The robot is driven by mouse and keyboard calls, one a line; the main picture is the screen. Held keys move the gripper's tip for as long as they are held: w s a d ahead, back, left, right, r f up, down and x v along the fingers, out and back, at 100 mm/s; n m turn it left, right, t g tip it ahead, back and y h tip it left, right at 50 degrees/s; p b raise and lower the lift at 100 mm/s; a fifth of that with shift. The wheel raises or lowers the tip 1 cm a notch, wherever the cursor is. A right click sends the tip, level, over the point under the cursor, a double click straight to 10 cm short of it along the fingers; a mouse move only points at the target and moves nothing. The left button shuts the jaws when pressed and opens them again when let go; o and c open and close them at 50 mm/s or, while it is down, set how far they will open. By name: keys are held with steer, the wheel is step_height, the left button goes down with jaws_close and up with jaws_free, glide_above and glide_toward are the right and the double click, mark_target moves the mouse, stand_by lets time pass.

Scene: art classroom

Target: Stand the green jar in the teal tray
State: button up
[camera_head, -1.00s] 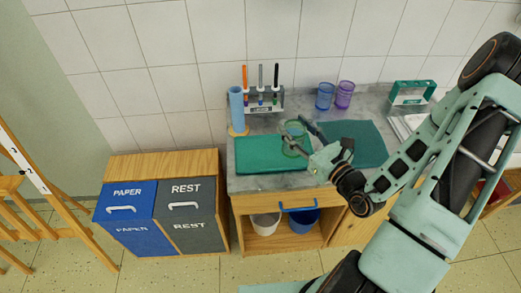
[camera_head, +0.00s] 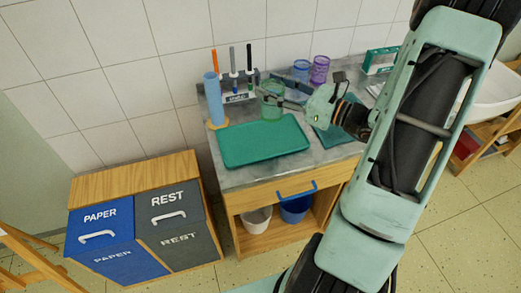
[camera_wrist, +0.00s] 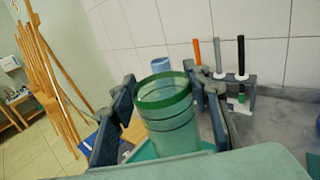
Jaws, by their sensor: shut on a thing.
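The green jar (camera_head: 271,98) is see-through with a darker green rim. My gripper (camera_head: 284,101) is shut on it, and in the wrist view the jar (camera_wrist: 167,117) stands between the two dark fingers with its open top showing. The jar looks about upright, at the back right edge of the teal tray in the head view; I cannot tell its height above the counter. The teal tray (camera_head: 262,142) lies flat and empty on the grey counter. A corner of it shows behind the jar in the wrist view, mostly hidden.
A blue cylinder (camera_head: 214,101) and a marker rack (camera_head: 240,91) stand behind the tray. Blue (camera_head: 301,69) and purple (camera_head: 319,70) cups stand at the back right. A darker teal mat (camera_head: 335,137) lies right of the tray, partly behind my arm. Bins (camera_head: 140,215) stand left.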

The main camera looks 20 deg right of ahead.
mark_target(263, 100)
steer(key=s+d+n+g+y+b, duration=0.1)
steer(key=s+d+b, duration=0.1)
steer(key=d+b, duration=0.15)
steer(key=w+a+f, duration=0.1)
steer(key=a, duration=0.1)
steer(key=w+a+f, duration=0.1)
steer(key=a, duration=0.2)
steer(key=a+f, duration=0.1)
steer(key=a, duration=0.2)
steer(key=shift+w, duration=0.4)
steer(key=w+a+f+b, duration=0.1)
steer(key=w+a+f, duration=0.1)
steer(key=a+f, duration=0.3)
steer(key=shift+f, duration=2.1)
steer(key=shift+f, duration=0.2)
steer(key=o, duration=1.2)
steer(key=shift+o, duration=0.2)
